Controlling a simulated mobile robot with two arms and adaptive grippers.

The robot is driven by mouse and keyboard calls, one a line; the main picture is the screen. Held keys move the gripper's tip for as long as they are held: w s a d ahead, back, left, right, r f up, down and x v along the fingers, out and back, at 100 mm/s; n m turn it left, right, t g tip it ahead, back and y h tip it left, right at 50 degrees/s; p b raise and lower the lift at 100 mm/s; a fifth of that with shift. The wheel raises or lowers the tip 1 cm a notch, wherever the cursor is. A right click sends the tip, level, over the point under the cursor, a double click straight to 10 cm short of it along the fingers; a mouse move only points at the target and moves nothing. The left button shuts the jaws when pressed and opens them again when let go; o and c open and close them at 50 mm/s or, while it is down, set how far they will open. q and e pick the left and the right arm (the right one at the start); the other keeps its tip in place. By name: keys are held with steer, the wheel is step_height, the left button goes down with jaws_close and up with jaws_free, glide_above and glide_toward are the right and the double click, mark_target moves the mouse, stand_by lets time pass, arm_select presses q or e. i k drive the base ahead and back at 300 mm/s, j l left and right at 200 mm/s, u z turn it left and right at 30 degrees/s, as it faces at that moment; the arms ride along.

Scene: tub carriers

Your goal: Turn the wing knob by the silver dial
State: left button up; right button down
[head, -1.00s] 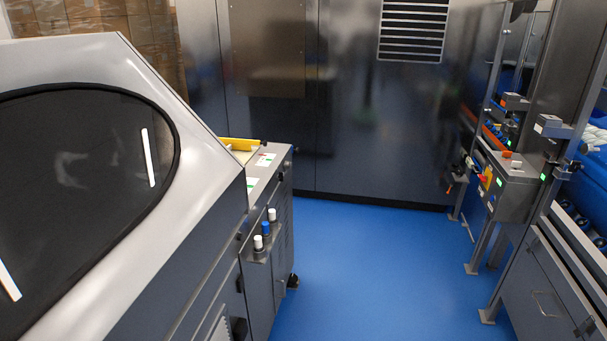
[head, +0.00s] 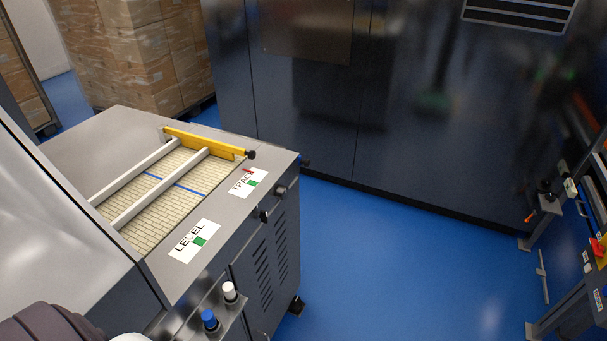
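No silver dial or wing knob can be made out for certain in the head view. Two small knob-like parts stick out of the machine's right edge: a greyish one (head: 281,191) below the TRACK label (head: 248,183) and a dark one (head: 264,216) closer to me. Both are too small to tell their shape. A small red pointer shows at the TRACK label. A LEVEL label (head: 193,241) lies nearer. A black round knob (head: 251,154) ends the yellow bar (head: 203,142). Neither gripper shows; a dark rounded part of my arm is at the bottom left.
The machine's grey top (head: 107,143) carries a slatted belt (head: 160,197) between white rails. White-topped and blue-topped posts (head: 209,320) stand at its near side. Blue floor (head: 400,260) is open to the right. Dark cabinets (head: 335,110) and stacked cartons (head: 135,50) stand behind.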

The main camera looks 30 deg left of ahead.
mark_target(263, 215)
steer(key=i, duration=0.75)
steer(key=i+l+u, duration=0.15)
steer(key=i, duration=1.35)
steer(key=u, duration=0.05)
